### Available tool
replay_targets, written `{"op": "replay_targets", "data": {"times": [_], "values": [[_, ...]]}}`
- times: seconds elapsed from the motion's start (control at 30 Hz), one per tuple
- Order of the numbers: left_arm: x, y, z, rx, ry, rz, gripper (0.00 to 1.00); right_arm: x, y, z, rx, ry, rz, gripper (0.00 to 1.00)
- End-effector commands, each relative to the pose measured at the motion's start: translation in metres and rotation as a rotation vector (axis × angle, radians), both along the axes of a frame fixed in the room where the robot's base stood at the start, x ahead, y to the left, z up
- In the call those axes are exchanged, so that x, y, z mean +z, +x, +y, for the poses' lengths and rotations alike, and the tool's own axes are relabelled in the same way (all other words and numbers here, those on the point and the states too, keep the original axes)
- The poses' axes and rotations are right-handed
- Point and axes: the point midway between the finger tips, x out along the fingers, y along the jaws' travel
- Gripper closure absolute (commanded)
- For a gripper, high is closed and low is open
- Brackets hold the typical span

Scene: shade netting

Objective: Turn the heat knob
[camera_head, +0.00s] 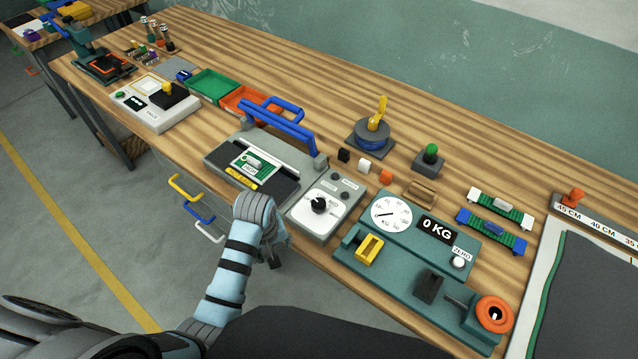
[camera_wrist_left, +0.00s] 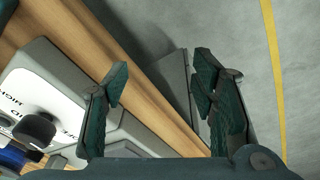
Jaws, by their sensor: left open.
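The heat knob (camera_head: 319,205) is black with a pale pointer mark and sits on a white dial on a grey control box (camera_head: 303,228) near the bench's front edge. In the left wrist view, a dark round knob (camera_wrist_left: 38,126) on a white printed panel lies left of the fingers. My left gripper (camera_head: 276,250) is at the bench's front edge, just left of and below the box, largely hidden behind my wrist. In the wrist view the fingers (camera_wrist_left: 158,80) are apart and empty, with the bench edge between them. My right gripper is not in view.
A heat sealer with a blue handle (camera_head: 278,126) stands left of the knob box. A green scale (camera_head: 402,262) with a 0 KG display stands to its right. Yellow, blue and white drawer handles (camera_head: 198,211) stick out below the bench edge. The floor before the bench is clear.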

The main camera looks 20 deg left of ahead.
Motion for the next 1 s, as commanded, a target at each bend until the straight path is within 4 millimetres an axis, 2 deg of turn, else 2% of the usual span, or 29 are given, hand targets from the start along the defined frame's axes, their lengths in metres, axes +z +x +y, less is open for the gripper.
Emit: {"op": "replay_targets", "data": {"times": [0.03, 0.07, 0.17, 0.3, 0.43, 0.53, 0.63, 0.73, 0.83, 1.0], "values": [[0.027, 0.015, -0.006, 0.045, -0.015, -0.001, 0.48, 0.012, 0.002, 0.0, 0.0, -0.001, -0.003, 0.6], [0.031, 0.027, -0.011, 0.084, -0.027, 0.01, 0.48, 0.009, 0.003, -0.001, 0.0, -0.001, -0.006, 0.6], [0.057, 0.061, -0.029, 0.209, -0.061, 0.046, 0.48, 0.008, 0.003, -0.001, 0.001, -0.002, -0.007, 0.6], [0.109, 0.101, -0.054, 0.372, -0.084, 0.094, 0.48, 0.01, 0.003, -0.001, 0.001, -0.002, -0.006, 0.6], [0.159, 0.124, -0.073, 0.496, -0.083, 0.127, 0.48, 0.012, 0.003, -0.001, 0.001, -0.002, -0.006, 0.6], [0.18, 0.13, -0.08, 0.556, -0.073, 0.141, 0.48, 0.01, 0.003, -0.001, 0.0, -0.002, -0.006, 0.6], [0.172, 0.131, -0.081, 0.573, -0.071, 0.146, 0.48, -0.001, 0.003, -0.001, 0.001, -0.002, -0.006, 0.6], [0.146, 0.131, -0.081, 0.572, -0.071, 0.146, 0.48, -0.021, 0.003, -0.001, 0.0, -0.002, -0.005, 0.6], [0.123, 0.129, -0.081, 0.571, -0.069, 0.15, 0.48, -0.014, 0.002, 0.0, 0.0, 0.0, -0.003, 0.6], [0.075, 0.13, -0.081, 0.569, -0.072, 0.147, 0.48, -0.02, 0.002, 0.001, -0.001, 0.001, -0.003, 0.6]]}}
